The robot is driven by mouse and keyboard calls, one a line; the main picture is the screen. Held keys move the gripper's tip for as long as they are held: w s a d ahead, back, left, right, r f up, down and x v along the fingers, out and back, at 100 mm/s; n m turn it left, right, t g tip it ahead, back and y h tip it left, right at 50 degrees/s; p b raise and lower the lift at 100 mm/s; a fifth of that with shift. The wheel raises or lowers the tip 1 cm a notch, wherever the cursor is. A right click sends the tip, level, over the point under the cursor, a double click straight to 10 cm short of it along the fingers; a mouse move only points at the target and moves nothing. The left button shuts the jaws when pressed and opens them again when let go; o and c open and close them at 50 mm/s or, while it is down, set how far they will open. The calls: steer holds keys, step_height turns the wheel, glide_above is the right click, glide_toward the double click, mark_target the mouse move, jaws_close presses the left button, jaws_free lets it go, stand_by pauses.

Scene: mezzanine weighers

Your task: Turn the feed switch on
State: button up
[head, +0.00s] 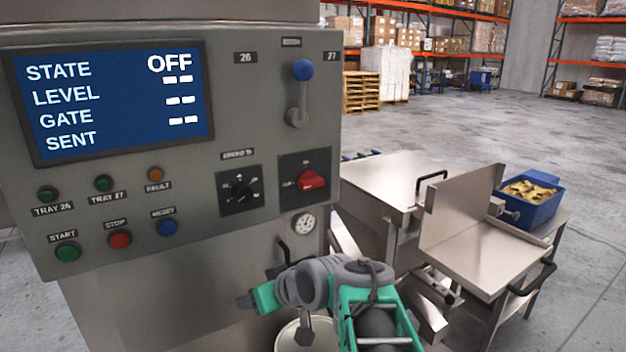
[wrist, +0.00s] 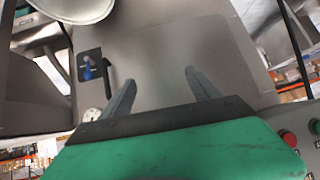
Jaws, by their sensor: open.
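The grey control panel (head: 130,205) fills the left of the head view. A red rotary switch (head: 312,180) sits on a black plate at its lower right. Its small labels are too blurred to read, so I cannot confirm it is the feed switch. The blue display (head: 110,95) reads STATE OFF. A blue knob (wrist: 89,70) on another dark plate shows in the wrist view, beside a black handle (wrist: 108,80). My gripper (wrist: 160,85) is open and empty, its two fingers apart in front of bare metal. In the head view my arm is below the panel.
A blue-knobbed lever (head: 302,72) and a black dial (head: 240,190) are near the red switch. Start (head: 67,253) and stop (head: 120,240) buttons sit lower left. A round gauge (head: 304,223) is below. Steel tables (head: 395,185) and a blue bin (head: 530,208) stand right.

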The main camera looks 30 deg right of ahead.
steer(key=shift+o, duration=0.2)
steer(key=d+r+t+h, duration=0.1)
steer(key=d+r+t, duration=0.4)
steer(key=d+r, duration=0.5)
steer(key=shift+w+d+r+m+p, duration=0.3)
steer(key=shift+w+d+r+m, duration=0.15)
steer(key=shift+r, duration=0.1)
steer(key=t+h, duration=0.1)
steer(key=t, duration=0.2)
glide_toward(314, 184)
steer(key=w, duration=0.2)
steer(key=w+p, duration=0.1)
steer(key=w, duration=0.2)
steer(key=w+p, duration=0.1)
steer(key=w, duration=0.2)
steer(key=shift+w+d+r+p, duration=0.1)
steer(key=shift+w+d+p, duration=0.05)
steer(key=shift+w+p, duration=0.2)
steer(key=shift+w, duration=0.4)
steer(key=c, duration=1.4)
